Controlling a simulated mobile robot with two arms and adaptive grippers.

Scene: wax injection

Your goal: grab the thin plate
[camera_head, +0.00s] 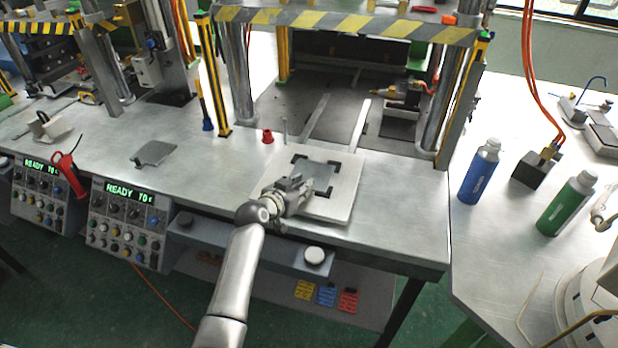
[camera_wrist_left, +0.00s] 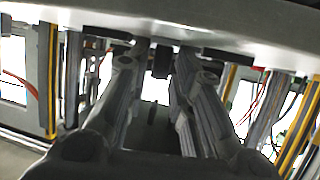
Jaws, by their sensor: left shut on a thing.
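The thin plate (camera_head: 338,208) is a pale square with dark corner marks around its middle. In the head view it lies flat over the front of the middle workbench, below the press opening. My left gripper (camera_head: 308,189) reaches in from the front and is shut on the plate's front left part; its fingers cover some of it. In the left wrist view, the fingers (camera_wrist_left: 165,68) reach forward under a broad pale plate edge (camera_wrist_left: 230,22) that spans the top. The exact contact is hard to see. My right gripper is not in view.
A red cap-like piece (camera_head: 267,137) and a thin pin stand just behind the plate. A yellow post (camera_head: 212,75) and metal columns flank the press. Blue (camera_head: 479,172) and green (camera_head: 567,205) bottles stand on the right table. A dark flat piece (camera_head: 155,153) lies left, with clear bench between.

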